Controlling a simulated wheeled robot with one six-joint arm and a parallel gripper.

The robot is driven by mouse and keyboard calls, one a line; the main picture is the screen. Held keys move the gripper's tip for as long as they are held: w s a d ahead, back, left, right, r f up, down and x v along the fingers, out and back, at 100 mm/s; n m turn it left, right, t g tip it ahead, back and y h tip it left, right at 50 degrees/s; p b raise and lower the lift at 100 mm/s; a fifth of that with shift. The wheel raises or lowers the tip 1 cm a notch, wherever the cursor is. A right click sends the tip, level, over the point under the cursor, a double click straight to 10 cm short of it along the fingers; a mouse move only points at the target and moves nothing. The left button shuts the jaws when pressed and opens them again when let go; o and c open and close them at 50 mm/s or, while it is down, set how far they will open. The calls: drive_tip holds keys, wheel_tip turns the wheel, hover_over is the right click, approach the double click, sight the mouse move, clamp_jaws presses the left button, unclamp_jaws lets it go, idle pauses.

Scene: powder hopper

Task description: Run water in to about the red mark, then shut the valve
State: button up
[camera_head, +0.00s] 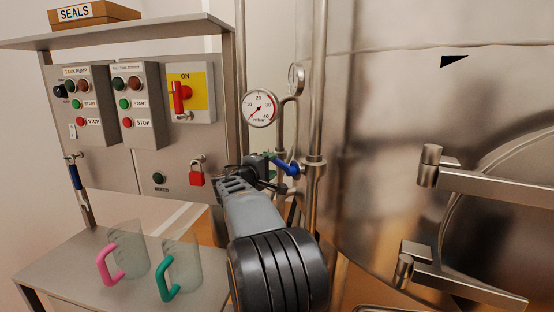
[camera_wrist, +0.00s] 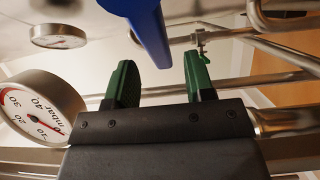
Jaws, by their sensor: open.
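A valve with a blue lever handle (camera_head: 287,168) sits on the vertical pipe beside the steel tank. The lever also shows large in the wrist view (camera_wrist: 150,30). My gripper (camera_head: 272,170) is at the lever, its green-tipped fingers apart; in the wrist view my gripper (camera_wrist: 158,68) is open, with the lever's end in front of and between the fingertips, not visibly clamped. A round mbar gauge (camera_head: 259,108) has a red arc at its upper right; its red needle points lower left, at the low end. No water shows.
A second gauge (camera_head: 296,78) stands behind the first. The control panel (camera_head: 105,165) carries pump buttons, a red switch (camera_head: 181,97) at ON and a red padlock (camera_head: 196,178). Two clear jugs (camera_head: 130,250) stand on the shelf. Hinge arms (camera_head: 485,186) jut from the tank (camera_head: 400,110).

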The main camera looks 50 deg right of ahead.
sight(275, 162)
drive_tip(key=shift+w+d+p, duration=0.15)
drive_tip(key=shift+d+p, duration=0.1)
drive_tip(key=shift+d, duration=0.75)
drive_tip(key=shift+w+d+p, duration=0.15)
drive_tip(key=shift+d+p, duration=0.05)
drive_tip(key=shift+d, duration=0.75)
drive_tip(key=shift+c, duration=0.3)
clamp_jaws()
